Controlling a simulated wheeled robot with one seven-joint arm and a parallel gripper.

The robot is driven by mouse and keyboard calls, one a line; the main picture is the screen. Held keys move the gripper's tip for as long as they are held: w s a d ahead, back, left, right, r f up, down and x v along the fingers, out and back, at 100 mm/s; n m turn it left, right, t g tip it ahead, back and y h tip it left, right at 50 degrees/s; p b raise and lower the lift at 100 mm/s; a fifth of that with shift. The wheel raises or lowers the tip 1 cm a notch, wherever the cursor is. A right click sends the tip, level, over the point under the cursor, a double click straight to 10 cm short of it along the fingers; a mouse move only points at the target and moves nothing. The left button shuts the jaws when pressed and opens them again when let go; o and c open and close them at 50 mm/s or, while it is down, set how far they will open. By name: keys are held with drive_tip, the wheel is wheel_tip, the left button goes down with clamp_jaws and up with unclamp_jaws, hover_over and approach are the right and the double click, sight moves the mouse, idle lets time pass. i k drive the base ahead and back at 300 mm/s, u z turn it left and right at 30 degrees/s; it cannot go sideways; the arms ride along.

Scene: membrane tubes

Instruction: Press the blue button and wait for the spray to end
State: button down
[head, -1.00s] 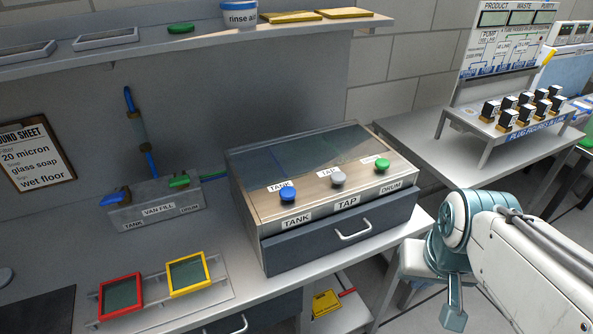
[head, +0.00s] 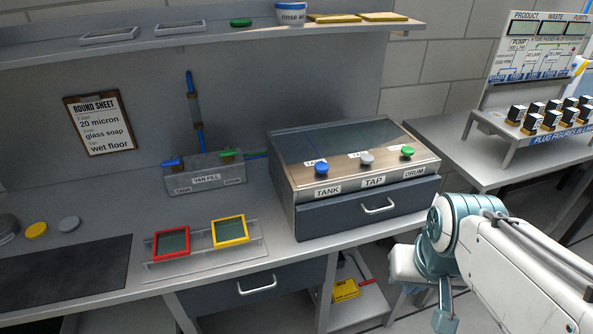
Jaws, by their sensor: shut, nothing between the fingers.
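The blue button (head: 321,169) stands on the sloped top of a metal box (head: 300,200), above the label TANK. A grey button (head: 366,159) above TAP and a green button (head: 407,152) above DRUM are to its right. My gripper (head: 443,320) hangs at the lower right, in front of and below the box, clear of all three buttons. It is shut and empty. No spray shows behind the dark glass panel (head: 345,142).
Left of the box are a VAN FILL block (head: 206,178) with blue and green handles and a rack holding red (head: 171,244) and yellow (head: 229,231) frames. A shelf (head: 220,37) runs above. A side table (head: 445,137) with black plugs stands right.

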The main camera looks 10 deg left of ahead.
sight(321, 168)
drive_tip(key=u, duration=0.4)
drive_tip(key=k, duration=1)
drive_tip(key=u, duration=0.1)
drive_tip(key=i, duration=0.25)
drive_tip(key=z, duration=1)
drive_tip(key=i, duration=1.3)
drive_tip(key=u, duration=0.8)
drive_tip(key=i, duration=0.5)
drive_tip(key=u, duration=0.6)
